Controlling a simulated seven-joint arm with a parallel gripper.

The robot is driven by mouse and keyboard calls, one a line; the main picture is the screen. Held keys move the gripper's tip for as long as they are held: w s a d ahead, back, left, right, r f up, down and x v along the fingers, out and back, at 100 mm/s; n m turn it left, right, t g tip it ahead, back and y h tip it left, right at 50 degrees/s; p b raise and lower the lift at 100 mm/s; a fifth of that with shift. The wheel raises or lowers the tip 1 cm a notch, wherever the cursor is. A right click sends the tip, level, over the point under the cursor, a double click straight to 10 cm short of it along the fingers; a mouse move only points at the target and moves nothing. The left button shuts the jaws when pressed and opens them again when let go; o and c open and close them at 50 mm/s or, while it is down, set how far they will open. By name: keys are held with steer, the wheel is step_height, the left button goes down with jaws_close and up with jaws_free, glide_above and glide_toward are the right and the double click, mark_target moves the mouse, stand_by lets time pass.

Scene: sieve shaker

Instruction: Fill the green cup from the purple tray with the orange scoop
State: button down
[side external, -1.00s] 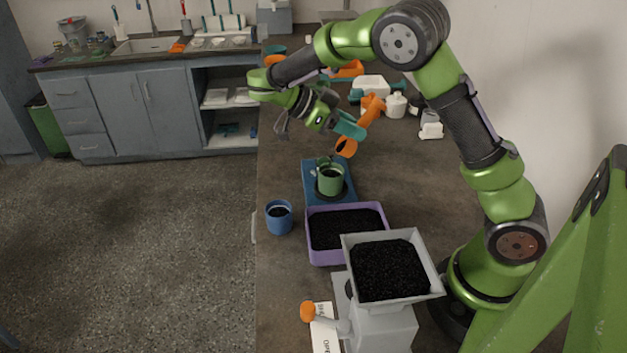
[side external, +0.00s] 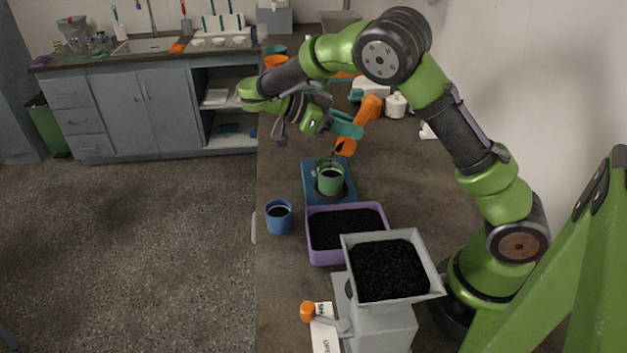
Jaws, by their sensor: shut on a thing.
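The green cup (side external: 330,183) stands upright on a blue device with a dark round plate (side external: 343,198). Its inside looks dark, but how full it is I cannot tell. The purple tray (side external: 313,246), full of black grains, lies just in front of the device. My gripper (side external: 358,130), with teal fingers, is shut on the orange scoop (side external: 346,148). It holds the scoop above and slightly right of the green cup, apart from it. The scoop's bowl is tilted toward the cup, with dark material at its left edge. Whether grains are falling is too small to tell.
A blue cup (side external: 279,221) with dark contents stands left of the tray. The grey sieve shaker (side external: 380,325) with a hopper of black grains stands in front. White bottles (side external: 396,106) stand behind, right of the scoop. The bench right of the device is clear.

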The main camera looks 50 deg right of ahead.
mark_target(365, 122)
steer(key=shift+s+d+t+y, duration=0.5)
steer(key=shift+t+y, duration=0.2)
steer(key=shift+y, duration=0.1)
steer(key=shift+s+d+f+t+y, duration=0.15)
steer(key=shift+d+t+y, duration=0.05)
steer(key=shift+t+y, duration=0.5)
steer(key=shift+s+d+t+y, duration=0.35)
steer(key=shift+t+y, duration=0.45)
steer(key=shift+s+d+f+t+y, duration=0.2)
steer(key=shift+f+t+y, duration=0.05)
steer(key=shift+t+y, duration=0.55)
steer(key=shift+s+d+f+t+y, duration=0.15)
steer(key=shift+s+d+t+y, duration=0.05)
steer(key=shift+t+y, duration=0.5)
steer(key=shift+f+t+y, duration=0.25)
steer(key=shift+t+y, duration=0.55)
